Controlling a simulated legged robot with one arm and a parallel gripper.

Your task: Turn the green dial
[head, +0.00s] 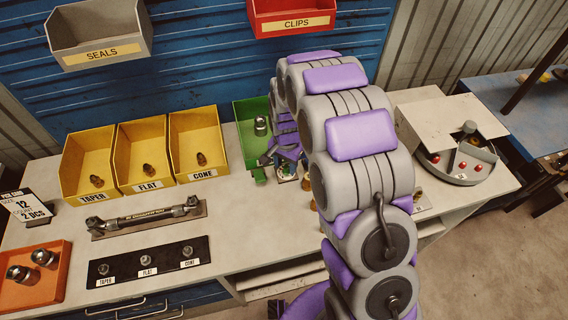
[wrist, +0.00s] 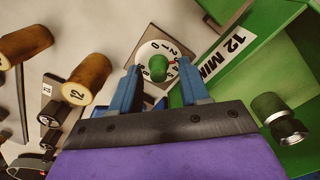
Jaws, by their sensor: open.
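The green dial (wrist: 157,68) shows in the wrist view as a green knob on a round white plate with numbers around it, set on a square base. In the head view the dial is mostly hidden behind my gripper (head: 286,165). In the wrist view my gripper (wrist: 160,92) is open, with one blue finger on the left of the knob and one on the right. The knob lies between and just beyond the fingertips. I cannot tell whether either finger touches it.
A green bin (wrist: 232,73) labelled "12 MM" stands right of the dial, with a metal fitting (wrist: 284,125) inside. Wooden-handled tools (wrist: 88,80) lie to the left. In the head view, yellow bins (head: 143,150) stand left, and a round tray (head: 462,160) stands right.

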